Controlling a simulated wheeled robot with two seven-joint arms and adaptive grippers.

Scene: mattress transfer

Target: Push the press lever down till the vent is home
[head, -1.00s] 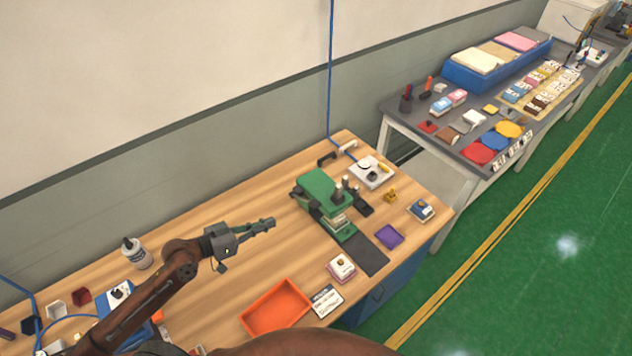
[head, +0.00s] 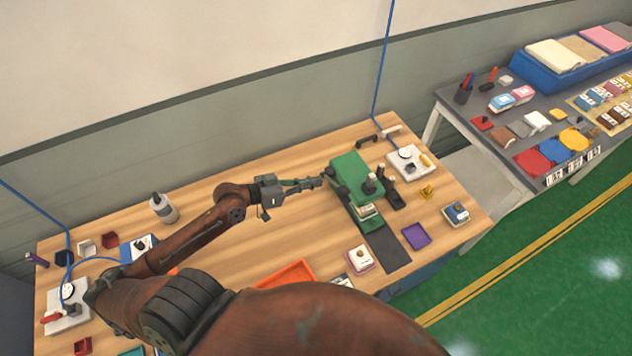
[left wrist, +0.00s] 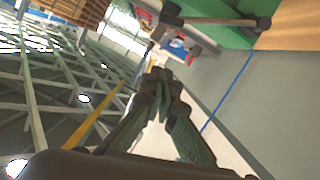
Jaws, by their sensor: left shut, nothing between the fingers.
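The green press (head: 350,172) stands on the wooden bench (head: 285,225), with a pale block (head: 365,211) under its head. My left gripper (head: 319,182) is shut and empty, its tips close to the press's left side; I cannot tell whether they touch. The vent cannot be made out. My right gripper is not in view.
A orange tray (head: 285,275), a purple tray (head: 416,236) and a pink-and-white block (head: 360,257) lie in front. A white fixture (head: 408,160) sits right of the press.

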